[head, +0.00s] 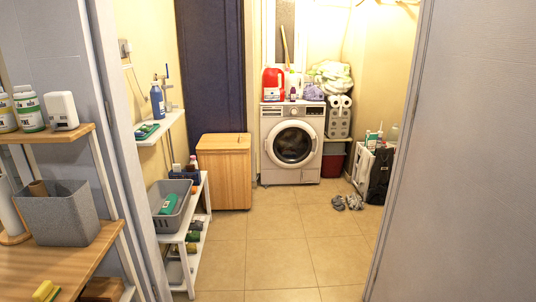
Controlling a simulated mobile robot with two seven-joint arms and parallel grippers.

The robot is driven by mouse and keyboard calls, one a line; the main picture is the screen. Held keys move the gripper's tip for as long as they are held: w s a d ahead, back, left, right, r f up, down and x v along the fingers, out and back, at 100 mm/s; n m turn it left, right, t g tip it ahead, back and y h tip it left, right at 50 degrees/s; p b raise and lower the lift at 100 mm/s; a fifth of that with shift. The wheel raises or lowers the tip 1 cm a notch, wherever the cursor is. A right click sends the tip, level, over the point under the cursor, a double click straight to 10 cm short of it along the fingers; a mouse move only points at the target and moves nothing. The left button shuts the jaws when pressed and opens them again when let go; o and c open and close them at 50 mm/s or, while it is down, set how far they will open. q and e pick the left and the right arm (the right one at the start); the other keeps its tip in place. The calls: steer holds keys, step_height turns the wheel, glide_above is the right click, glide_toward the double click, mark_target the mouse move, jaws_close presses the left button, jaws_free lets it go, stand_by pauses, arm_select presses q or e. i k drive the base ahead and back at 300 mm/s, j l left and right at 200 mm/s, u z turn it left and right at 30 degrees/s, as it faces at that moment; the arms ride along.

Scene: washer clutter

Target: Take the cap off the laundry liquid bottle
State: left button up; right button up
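A red jug with a pale label (272,86) stands upright on top of the washing machine (270,144), at its left side. It looks like the laundry liquid bottle, but its label is too small to read. I cannot make out its cap clearly. A blue bottle (157,101) stands on the white wall shelf. Neither of my grippers shows in the head view.
A doorway frames the room, with a grey wall (475,150) at right. A wooden cabinet (224,175) and white rack (198,225) line the left. Shoes (354,202) and a black bag (380,176) lie right. The tiled floor (285,235) is clear in the middle.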

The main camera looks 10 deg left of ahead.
mark_target(156, 96)
steer(key=i, duration=1.2)
steer(key=i+l+u, duration=0.1)
steer(key=i, duration=0.5)
steer(key=i+l+u, duration=0.15)
steer(key=i, duration=0.45)
